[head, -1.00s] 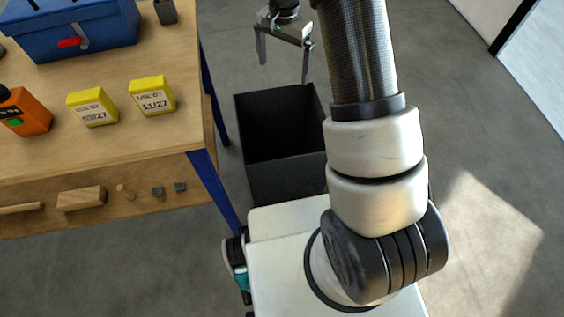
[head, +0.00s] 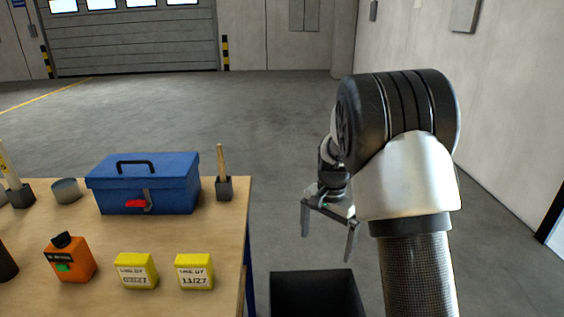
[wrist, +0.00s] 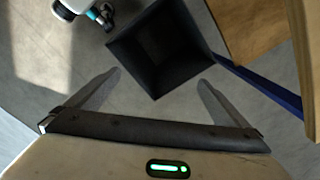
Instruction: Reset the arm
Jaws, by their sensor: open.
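My gripper (head: 328,229) hangs from the raised arm in the head view, fingers pointing down. It is to the right of the workbench and above the dark open bin. Its two fingers are spread apart with nothing between them. In the wrist view my gripper (wrist: 158,95) is also open and empty, with the black bin (wrist: 160,50) on the floor beyond the fingertips. The bin also shows at the bottom of the head view (head: 318,275); what I see of its inside looks dark and empty.
The wooden workbench (head: 218,245) at left holds a blue toolbox (head: 150,188), an orange bottle (head: 69,260), two yellow boxes (head: 137,271) (head: 194,271) and a holder with a wooden-handled tool (head: 223,186). Open grey floor lies behind the bench and around my arm.

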